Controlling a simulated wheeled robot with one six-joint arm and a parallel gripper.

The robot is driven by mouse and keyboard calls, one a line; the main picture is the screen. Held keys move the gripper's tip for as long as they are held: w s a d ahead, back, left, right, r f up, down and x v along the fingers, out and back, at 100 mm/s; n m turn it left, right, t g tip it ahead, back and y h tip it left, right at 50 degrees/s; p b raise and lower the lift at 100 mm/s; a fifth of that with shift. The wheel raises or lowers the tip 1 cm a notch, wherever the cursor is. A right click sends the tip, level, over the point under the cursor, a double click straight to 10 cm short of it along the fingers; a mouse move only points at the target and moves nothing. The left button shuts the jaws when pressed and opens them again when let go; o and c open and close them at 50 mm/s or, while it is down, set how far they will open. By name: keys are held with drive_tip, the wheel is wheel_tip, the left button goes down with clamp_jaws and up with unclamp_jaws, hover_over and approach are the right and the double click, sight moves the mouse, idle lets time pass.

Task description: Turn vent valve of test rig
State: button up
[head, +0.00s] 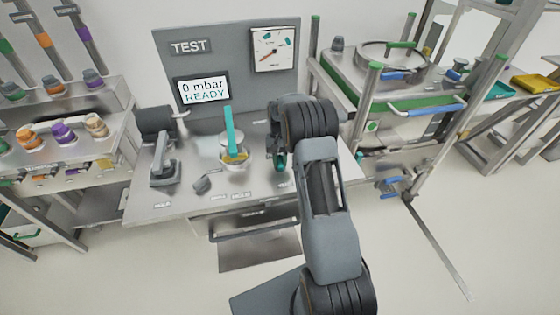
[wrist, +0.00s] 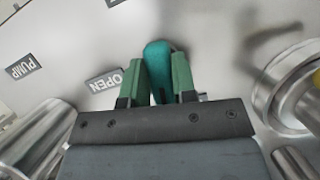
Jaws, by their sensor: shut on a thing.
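The test rig's bench (head: 200,203) stands in front of a grey panel (head: 167,70) marked TEST. Its screen (head: 203,89) reads 0 mbar READY. My gripper (head: 280,161) is low over the right part of the bench in the head view, mostly hidden by my arm. In the wrist view my gripper's green fingers (wrist: 158,78) are shut on a teal valve handle (wrist: 157,54), one finger on each side. The valve's base is hidden.
A round metal vessel (head: 235,150) with an upright teal lever (head: 229,127) stands left of my gripper. A grey clamp-like device (head: 165,165) is farther left. A dial gauge (head: 272,50) is on the panel. A rack with green-capped posts (head: 367,90) stands close on the right.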

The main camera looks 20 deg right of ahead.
drive_tip(key=shift+n+h, duration=0.4)
drive_tip(key=shift+n, duration=0.6)
drive_tip(key=o, duration=0.9)
drive_tip(key=v, duration=1.3)
drive_tip(key=shift+w+a+r, duration=0.1)
drive_tip(key=shift+w+r, duration=0.15)
drive_tip(key=shift+r, duration=0.1)
